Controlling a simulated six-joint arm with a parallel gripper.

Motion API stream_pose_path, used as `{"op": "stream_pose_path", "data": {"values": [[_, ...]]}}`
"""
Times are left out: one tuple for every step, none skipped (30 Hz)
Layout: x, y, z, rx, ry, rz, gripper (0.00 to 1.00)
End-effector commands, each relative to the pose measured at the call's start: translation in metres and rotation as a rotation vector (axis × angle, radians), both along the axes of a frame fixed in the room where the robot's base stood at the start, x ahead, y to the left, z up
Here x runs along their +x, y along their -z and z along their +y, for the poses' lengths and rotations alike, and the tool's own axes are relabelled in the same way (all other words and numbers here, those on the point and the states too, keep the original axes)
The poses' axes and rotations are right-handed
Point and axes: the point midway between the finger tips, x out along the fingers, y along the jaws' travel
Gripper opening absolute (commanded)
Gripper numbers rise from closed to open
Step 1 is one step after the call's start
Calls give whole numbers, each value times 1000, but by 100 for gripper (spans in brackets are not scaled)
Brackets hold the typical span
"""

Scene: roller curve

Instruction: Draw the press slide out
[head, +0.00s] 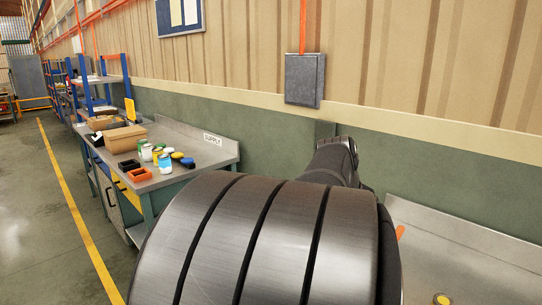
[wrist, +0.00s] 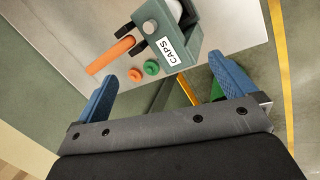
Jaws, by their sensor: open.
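My gripper (wrist: 163,68) shows in the wrist view as two blue fingers spread wide apart, with nothing between them in its grip. Ahead of it, on a pale metal worktop (wrist: 75,45), stands a grey-green fixture (wrist: 180,55) with a white label reading CAPS. I cannot tell which part is the press slide. In the head view my arm hides the gripper and most of this worktop.
An orange ring (wrist: 135,75) and a green ring (wrist: 151,67) lie beside the fixture. In the head view, a left bench (head: 190,172) carries a cardboard box (head: 120,138), jars and small bins. A grey wall box (head: 304,80) hangs above my arm. The floor at left is clear.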

Motion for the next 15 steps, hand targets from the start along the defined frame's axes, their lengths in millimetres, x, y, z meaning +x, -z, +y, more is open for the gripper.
{"op": "stream_pose_path", "data": {"values": [[0,0,0,0,-1,0,100],[0,0,0,0,-1,0,98],[0,0,0,0,-1,0,90],[0,0,0,0,-1,0,84],[0,0,0,0,-1,0,78],[0,0,0,0,-1,0,71],[0,0,0,0,-1,0,65],[0,0,0,2,3,1,59],[0,1,-2,7,19,1,51],[-1,2,-4,15,39,1,45],[-1,3,-7,26,69,0,44],[-2,5,-13,48,128,-3,44],[-2,7,-19,67,186,-5,44],[-4,9,-25,92,255,-6,44],[-5,12,-35,128,361,-10,44]]}}
